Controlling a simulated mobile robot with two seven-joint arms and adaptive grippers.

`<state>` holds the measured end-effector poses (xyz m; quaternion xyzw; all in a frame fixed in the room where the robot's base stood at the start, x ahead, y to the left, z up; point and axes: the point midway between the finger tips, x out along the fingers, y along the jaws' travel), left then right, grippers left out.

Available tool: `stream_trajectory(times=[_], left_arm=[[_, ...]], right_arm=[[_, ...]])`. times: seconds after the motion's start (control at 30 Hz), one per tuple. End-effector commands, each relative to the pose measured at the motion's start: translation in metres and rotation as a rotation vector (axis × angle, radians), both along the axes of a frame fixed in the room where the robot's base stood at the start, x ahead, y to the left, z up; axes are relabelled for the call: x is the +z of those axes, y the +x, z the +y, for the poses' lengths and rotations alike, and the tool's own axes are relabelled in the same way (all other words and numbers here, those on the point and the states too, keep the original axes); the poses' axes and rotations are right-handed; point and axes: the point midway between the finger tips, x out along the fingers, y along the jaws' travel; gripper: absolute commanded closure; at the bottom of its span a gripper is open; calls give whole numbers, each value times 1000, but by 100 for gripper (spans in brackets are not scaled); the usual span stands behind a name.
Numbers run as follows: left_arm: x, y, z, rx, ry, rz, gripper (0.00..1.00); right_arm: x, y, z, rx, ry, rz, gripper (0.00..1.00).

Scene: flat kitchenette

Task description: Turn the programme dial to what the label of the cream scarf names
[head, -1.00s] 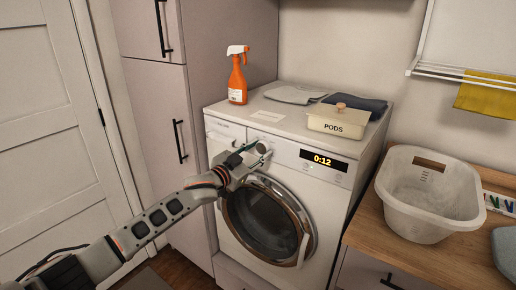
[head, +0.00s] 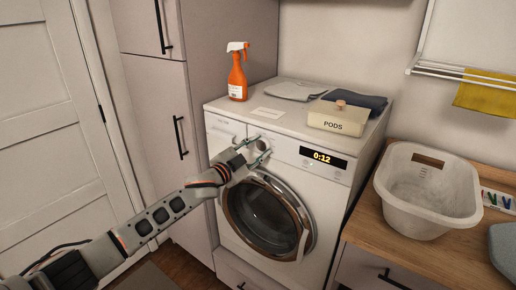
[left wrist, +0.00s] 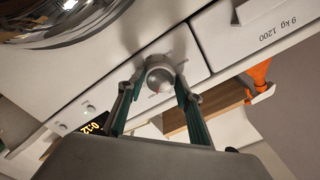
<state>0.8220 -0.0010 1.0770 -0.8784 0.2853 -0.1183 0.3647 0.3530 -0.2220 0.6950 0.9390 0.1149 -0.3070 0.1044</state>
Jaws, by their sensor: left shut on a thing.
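The white washing machine (head: 292,189) stands against the wall with its round door shut. My left gripper (head: 261,148) is at the programme dial on the panel's left part. In the left wrist view the round silver dial (left wrist: 160,78) sits between the two green-padded fingers of my left gripper (left wrist: 159,82), which is shut on it. Its markings are too small to read. The display (head: 322,157) shows 0:12. A pale folded cloth (head: 293,91) lies on the machine; I cannot tell whether it is the cream scarf, and no label is readable. My right gripper is out of view.
On the machine top are a white card (head: 272,114), a dark blue folded cloth (head: 357,102), a cream PODS box (head: 338,117) and an orange spray bottle (head: 237,73). A white basket (head: 429,216) stands on the wooden counter at right. A tall cabinet adjoins the left side.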

Motion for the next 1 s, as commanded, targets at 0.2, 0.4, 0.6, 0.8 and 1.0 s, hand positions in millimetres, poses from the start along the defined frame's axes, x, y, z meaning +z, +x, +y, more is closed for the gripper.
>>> stream_trajectory(times=[0.2,0.4,0.6,0.8,1.0], left_arm=[[0,0,0,-1,0,1,55],[0,0,0,0,-2,1,48],[0,-1,0,0,-2,1,48],[-1,-12,10,0,-1,1,48],[-1,-37,27,-1,-2,2,48]], right_arm=[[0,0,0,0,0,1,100],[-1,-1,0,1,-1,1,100],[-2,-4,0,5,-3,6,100],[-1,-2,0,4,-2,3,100],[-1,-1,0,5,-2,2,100]])
